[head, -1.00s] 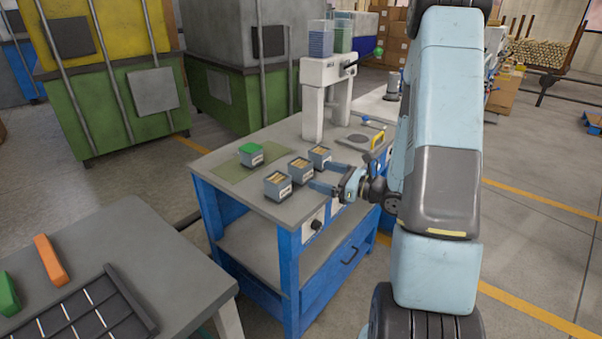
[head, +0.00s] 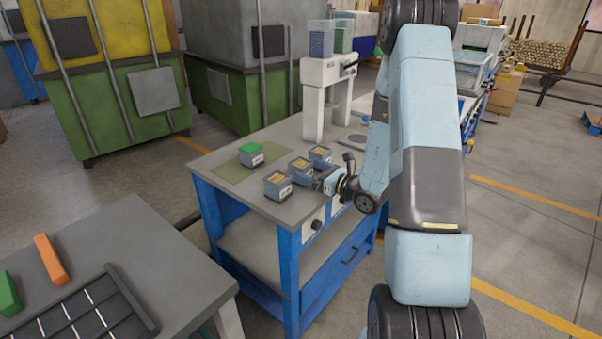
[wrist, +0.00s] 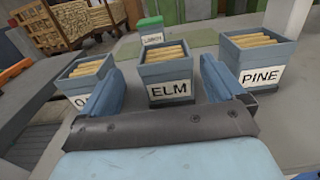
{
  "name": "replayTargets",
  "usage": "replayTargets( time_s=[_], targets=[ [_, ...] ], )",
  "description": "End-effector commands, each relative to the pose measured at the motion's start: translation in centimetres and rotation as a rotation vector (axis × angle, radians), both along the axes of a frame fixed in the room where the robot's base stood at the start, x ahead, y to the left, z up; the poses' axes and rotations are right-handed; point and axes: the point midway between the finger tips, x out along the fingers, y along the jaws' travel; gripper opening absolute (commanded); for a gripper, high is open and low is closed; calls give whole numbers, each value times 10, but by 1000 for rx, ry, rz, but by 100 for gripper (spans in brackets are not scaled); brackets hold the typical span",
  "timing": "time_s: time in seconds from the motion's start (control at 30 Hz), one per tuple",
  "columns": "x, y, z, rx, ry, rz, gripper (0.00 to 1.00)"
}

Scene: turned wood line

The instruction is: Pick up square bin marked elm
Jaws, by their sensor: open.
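The square bin marked ELM (wrist: 167,76) is grey-blue, open-topped and holds several wooden sticks. It stands upright in the middle of the wrist view, and is the middle bin (head: 301,171) of a row in the head view. My gripper (head: 318,181) is low over the bench at the row's right side. In the wrist view my gripper's (wrist: 160,72) fingers are open, one on each side of the ELM bin's front. The right finger looks very close to it; I cannot tell whether it touches.
A bin marked PINE (wrist: 257,70) stands right of ELM in the wrist view, and a partly hidden bin starting with O (wrist: 77,92) stands left. A green-topped bin (head: 251,155) sits behind on a green mat (head: 232,172). A white press-like stand (head: 318,95) rises from the bench.

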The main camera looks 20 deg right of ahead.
Motion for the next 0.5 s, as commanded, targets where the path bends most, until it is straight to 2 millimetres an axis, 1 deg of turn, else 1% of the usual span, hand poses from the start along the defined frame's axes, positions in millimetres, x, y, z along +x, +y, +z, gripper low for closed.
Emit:
replayTargets(
  time_s=[0.17, 0.4, 0.5],
  targets=[
    [10, 5, -2, 0, 0, 1, 96],
    [38, 19, -4, 0, -1, 3, 96],
    [45, 24, -4, 1, -1, 1, 96]
  ],
)
